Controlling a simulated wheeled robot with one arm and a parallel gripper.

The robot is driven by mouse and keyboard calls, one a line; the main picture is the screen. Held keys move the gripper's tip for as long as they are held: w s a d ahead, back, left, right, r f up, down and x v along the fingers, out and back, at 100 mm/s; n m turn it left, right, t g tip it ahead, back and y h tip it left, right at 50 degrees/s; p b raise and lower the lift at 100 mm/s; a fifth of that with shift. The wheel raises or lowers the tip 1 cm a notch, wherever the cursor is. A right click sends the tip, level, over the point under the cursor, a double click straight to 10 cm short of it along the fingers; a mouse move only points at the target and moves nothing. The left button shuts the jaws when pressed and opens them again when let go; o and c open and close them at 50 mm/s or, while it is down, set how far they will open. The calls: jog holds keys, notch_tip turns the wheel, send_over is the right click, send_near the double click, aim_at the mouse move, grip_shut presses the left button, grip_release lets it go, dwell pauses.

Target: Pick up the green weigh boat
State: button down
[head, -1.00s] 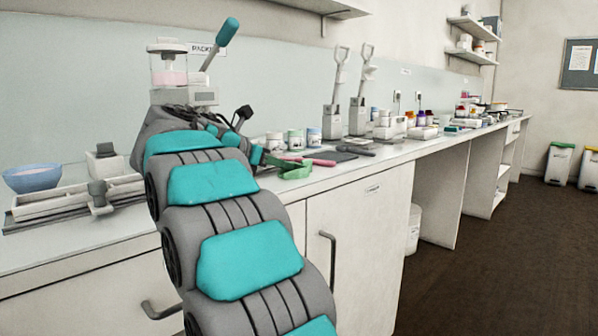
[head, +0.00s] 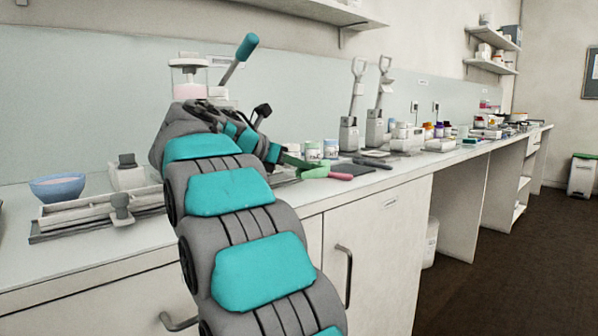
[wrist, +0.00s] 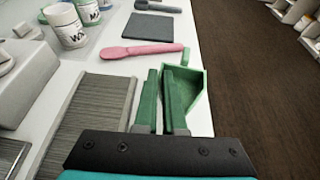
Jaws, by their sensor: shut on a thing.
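The green weigh boat (wrist: 196,78) is a small open tray with raised walls. In the wrist view it sits at my fingertips, mostly to the right of them, over the counter's front edge. My gripper (wrist: 162,88) is shut on its left wall, and the green fingers hide part of it. In the head view the boat (head: 312,170) shows just right of my gripper (head: 288,158), appearing slightly above the counter.
A pink scoop (wrist: 140,51) lies on the counter (wrist: 110,62) beyond the boat. A ribbed grey tray (wrist: 92,110) is left of my fingers. A dark mat (wrist: 148,27) and labelled jars (wrist: 65,24) stand farther on. Open floor lies right.

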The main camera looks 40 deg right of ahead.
jog(key=s+a+r, duration=0.1)
jog(key=s+a, duration=1)
jog(key=shift+s+r, duration=0.4)
